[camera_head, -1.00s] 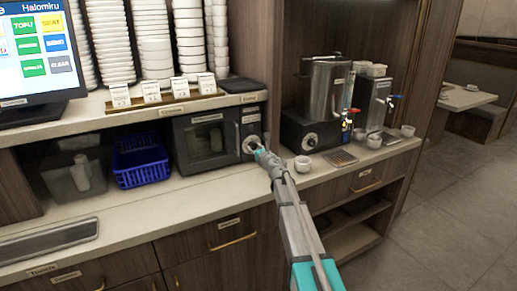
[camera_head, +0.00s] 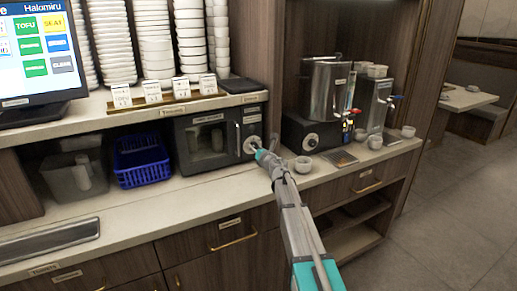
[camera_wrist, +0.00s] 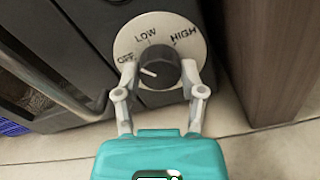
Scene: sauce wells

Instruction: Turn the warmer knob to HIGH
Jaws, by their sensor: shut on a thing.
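The warmer (camera_head: 207,138) is a dark box with a glass door on the counter under the shelf. Its round pale dial plate (camera_wrist: 140,28) is marked OFF, LOW and HIGH. The dark warmer knob (camera_wrist: 160,66) sits in the middle, its white pointer line aimed left, close to OFF. My gripper (camera_wrist: 158,76) is shut on the knob, with one finger at its left side and one at its right. In the head view my gripper (camera_head: 257,150) reaches the dial at the warmer's right end and partly hides it.
A small white cup (camera_head: 303,165) stands on the counter just right of my gripper. A metal urn (camera_head: 327,90) on a black base is farther right. A blue basket (camera_head: 141,163) sits left of the warmer. A wooden panel (camera_wrist: 268,60) rises right of the dial.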

